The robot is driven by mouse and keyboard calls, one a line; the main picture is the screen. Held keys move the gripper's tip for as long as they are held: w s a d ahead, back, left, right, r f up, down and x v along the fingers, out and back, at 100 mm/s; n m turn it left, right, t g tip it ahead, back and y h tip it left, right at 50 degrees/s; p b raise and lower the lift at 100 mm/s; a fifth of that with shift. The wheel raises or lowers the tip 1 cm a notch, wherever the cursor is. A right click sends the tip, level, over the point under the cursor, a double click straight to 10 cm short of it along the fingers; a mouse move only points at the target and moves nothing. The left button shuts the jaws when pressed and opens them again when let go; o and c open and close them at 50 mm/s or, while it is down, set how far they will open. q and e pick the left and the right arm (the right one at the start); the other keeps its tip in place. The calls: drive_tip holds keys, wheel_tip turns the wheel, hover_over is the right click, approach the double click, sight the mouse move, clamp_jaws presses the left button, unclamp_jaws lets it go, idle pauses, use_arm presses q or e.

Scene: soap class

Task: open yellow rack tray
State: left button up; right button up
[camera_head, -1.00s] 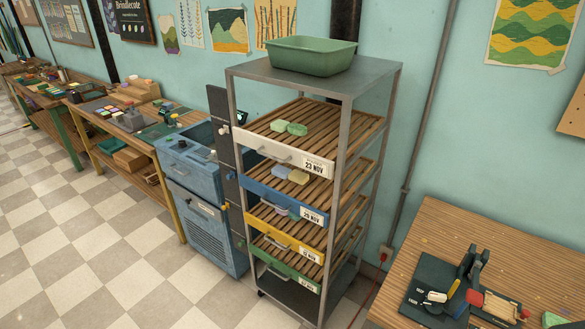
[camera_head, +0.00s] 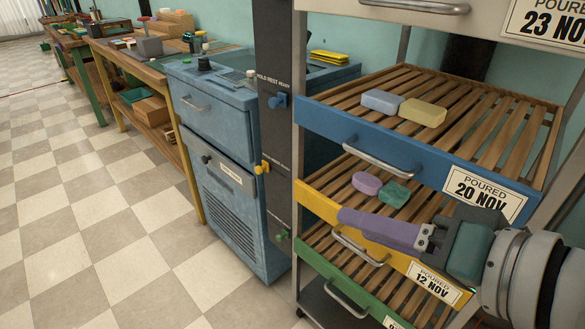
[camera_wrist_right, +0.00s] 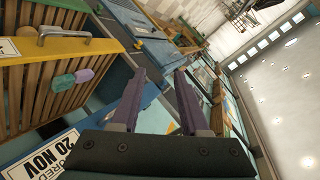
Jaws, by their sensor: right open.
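The yellow rack tray (camera_head: 318,203) has a slatted wooden bottom, a metal handle (camera_head: 352,246) and a "12 NOV" label. Its front looks in line with the blue and green fronts. A purple soap (camera_head: 367,184) and a green soap (camera_head: 394,194) lie in it. My right gripper (camera_head: 345,217) has purple fingers and reaches in from the right, in front of the yellow front, just above the handle in the picture. In the right wrist view its fingers (camera_wrist_right: 158,76) are spread and empty. The yellow tray's handle (camera_wrist_right: 64,29) is there, apart from them at upper left.
Above is the blue tray (camera_head: 334,118), labelled "20 NOV", with a blue soap (camera_head: 382,101) and a yellow soap (camera_head: 422,112). Below is the green tray (camera_head: 318,263). A dark post (camera_head: 275,128) with coloured knobs and a blue cabinet (camera_head: 216,122) stand left. Checkered floor (camera_head: 110,230) is clear.

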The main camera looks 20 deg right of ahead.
drive_tip(key=w+d+f+m+t+b, duration=0.2)
drive_tip(key=d+f+m+t+b, duration=0.15)
drive_tip(key=f+b, duration=1.25)
drive_tip(key=m+t+h+b, duration=0.3)
drive_tip(key=m+b, duration=0.3)
drive_tip(key=b, duration=0.6)
approach(356, 248)
use_arm(q)
wheel_tip(356, 248, down, 34)
drive_tip(key=b, duration=0.2)
drive_tip(key=shift+w, duration=0.2)
use_arm(e)
drive_tip(key=shift+n, duration=0.25)
drive_tip(key=w, duration=1)
drive_tip(key=shift+r, duration=0.2)
drive_tip(key=shift+c, duration=0.4)
clamp_jaws()
